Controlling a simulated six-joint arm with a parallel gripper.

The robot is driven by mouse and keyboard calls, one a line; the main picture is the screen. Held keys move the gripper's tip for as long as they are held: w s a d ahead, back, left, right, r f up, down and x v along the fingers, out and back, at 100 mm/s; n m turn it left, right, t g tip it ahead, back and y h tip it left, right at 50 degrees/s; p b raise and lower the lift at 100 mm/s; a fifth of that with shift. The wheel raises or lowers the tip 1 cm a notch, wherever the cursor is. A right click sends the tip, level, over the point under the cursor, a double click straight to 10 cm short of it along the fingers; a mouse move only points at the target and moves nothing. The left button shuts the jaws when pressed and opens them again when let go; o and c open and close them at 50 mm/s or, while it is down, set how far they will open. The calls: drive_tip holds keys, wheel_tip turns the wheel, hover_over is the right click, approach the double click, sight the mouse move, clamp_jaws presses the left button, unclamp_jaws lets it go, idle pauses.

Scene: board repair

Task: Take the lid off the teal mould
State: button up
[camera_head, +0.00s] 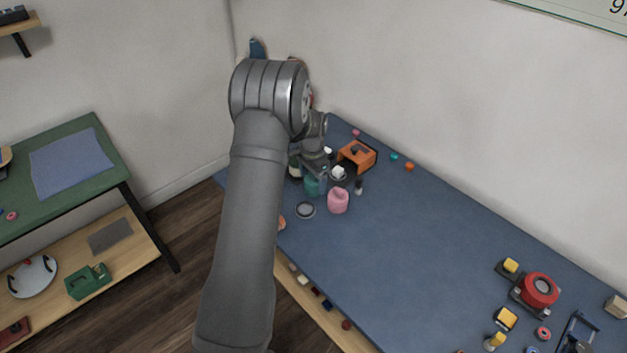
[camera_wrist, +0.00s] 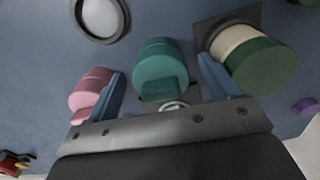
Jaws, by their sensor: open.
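The teal mould (camera_wrist: 160,58) stands between my two blue fingers in the wrist view, with a squarish teal block (camera_wrist: 163,92) on its near face, which looks like part of its lid. The seam between lid and body is hard to make out. My gripper (camera_wrist: 162,68) is open, one finger on each side of the mould, and I see gaps on both sides. In the head view the teal mould (camera_head: 312,187) is partly hidden by my wrist, at the far left part of the blue table.
A pink mould (camera_wrist: 90,90) stands close outside my left finger. A green and cream cylinder (camera_wrist: 256,62) on a dark square base is just beyond my right finger. An orange box (camera_head: 357,155) stands behind; the table's middle (camera_head: 410,240) is clear.

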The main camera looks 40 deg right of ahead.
drive_tip(key=c, duration=1)
drive_tip(key=shift+r, duration=0.15)
drive_tip(key=shift+c, duration=0.2)
